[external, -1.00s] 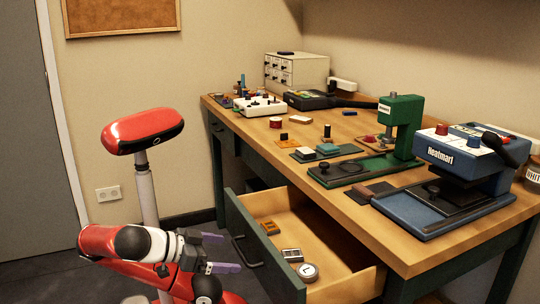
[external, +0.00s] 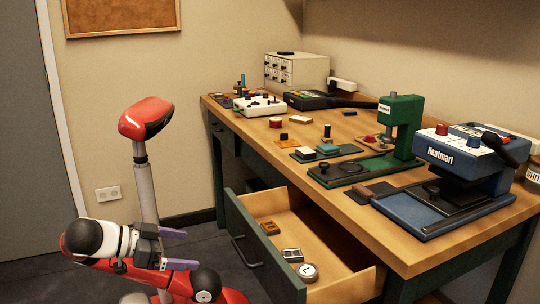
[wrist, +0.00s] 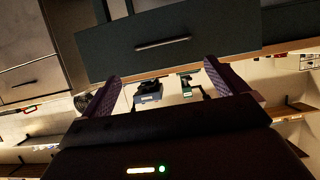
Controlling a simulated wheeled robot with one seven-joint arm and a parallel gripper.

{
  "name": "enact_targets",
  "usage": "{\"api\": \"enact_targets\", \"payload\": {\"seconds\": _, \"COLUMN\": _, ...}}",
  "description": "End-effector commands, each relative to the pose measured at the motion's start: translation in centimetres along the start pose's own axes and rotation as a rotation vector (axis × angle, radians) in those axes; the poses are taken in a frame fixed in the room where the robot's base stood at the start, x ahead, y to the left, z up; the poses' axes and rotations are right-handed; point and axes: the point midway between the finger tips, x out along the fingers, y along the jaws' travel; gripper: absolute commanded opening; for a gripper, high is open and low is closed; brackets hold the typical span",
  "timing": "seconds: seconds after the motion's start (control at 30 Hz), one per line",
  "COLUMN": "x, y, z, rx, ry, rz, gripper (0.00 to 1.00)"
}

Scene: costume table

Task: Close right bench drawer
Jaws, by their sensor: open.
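The right bench drawer (external: 335,245) is pulled well out from under the bench. Its dark green front (external: 262,262) has a bar handle (external: 246,251) and faces my arm. My gripper (external: 176,249) is open and empty, left of the drawer front and apart from it, with its purple fingers pointing towards it. In the wrist view, a dark drawer front (wrist: 110,58) with a metal bar handle (wrist: 162,43) lies beyond the spread fingers (wrist: 160,85).
The drawer holds a round tin (external: 308,272) and a few small boxes. The wooden bench top (external: 360,215) carries a green press (external: 400,130), a blue heat press (external: 455,175) and other craft items. The floor between gripper and drawer looks clear.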

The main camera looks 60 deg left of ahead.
Motion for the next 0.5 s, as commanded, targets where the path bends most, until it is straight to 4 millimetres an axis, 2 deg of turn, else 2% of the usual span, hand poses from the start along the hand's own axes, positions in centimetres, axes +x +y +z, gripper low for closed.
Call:
{"api": "enact_targets", "payload": {"seconds": 0.03, "x": 0.0, "y": 0.0, "z": 0.0, "rx": 0.000, "ry": 0.000, "rz": 0.000, "gripper": 0.91}}
{"api": "enact_targets", "payload": {"seconds": 0.37, "x": 0.1, "y": 0.2, "z": -0.1, "rx": 0.024, "ry": -0.007, "rz": -0.001, "gripper": 0.48}}
{"api": "enact_targets", "payload": {"seconds": 0.47, "x": 0.5, "y": 1.5, "z": -0.6, "rx": 0.163, "ry": -0.039, "rz": -0.003, "gripper": 0.35}}
{"api": "enact_targets", "payload": {"seconds": 0.5, "x": 0.7, "y": 2.3, "z": -0.8, "rx": 0.257, "ry": -0.060, "rz": -0.001, "gripper": 0.29}}
